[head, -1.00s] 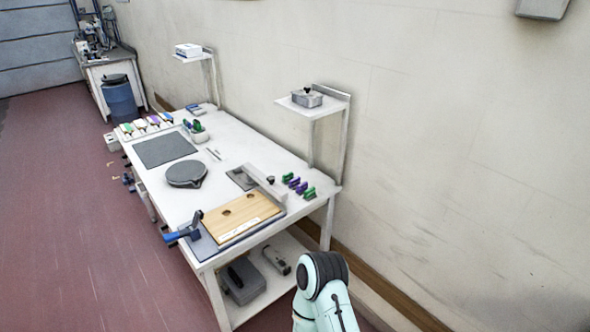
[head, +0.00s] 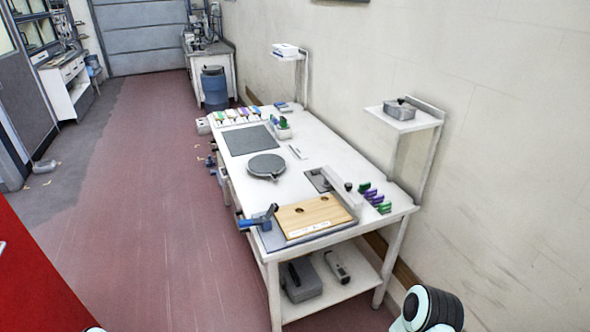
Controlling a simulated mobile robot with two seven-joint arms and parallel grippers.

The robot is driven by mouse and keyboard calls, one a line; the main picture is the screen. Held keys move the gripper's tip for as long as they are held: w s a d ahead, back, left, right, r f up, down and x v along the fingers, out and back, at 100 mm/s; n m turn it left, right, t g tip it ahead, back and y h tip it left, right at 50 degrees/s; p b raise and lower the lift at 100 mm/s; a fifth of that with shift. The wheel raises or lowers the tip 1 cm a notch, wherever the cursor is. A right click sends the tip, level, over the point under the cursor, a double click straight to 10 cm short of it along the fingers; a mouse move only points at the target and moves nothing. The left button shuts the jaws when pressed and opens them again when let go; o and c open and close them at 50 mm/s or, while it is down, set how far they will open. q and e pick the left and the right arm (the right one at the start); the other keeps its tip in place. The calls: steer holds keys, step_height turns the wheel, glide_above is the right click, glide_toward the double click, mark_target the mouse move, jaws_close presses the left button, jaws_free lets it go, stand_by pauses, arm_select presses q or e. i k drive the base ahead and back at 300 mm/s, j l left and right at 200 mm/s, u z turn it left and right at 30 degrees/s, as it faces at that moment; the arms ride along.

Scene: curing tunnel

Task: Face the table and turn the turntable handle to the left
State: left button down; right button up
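The white table (head: 340,160) stands right of centre against the wall, seen from its near short end. The turntable (head: 266,165) is a dark grey round disc lying on the tabletop near its left long edge. A small handle seems to stick out at its near side, too small to tell its exact direction. Part of my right arm shows at the bottom right, apart from the table. A small piece of my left arm shows at the bottom left edge. Neither gripper is in view.
A wooden board (head: 325,211) with a blue clamp (head: 257,220) is at the table's near end. A dark mat (head: 250,140) lies beyond the turntable. Free red floor (head: 150,200) runs left of the table. A red panel (head: 35,270) stands at the left.

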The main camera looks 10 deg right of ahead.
mark_target(262, 165)
steer(key=i+j+u, duration=0.3)
steer(key=i+j, duration=0.55)
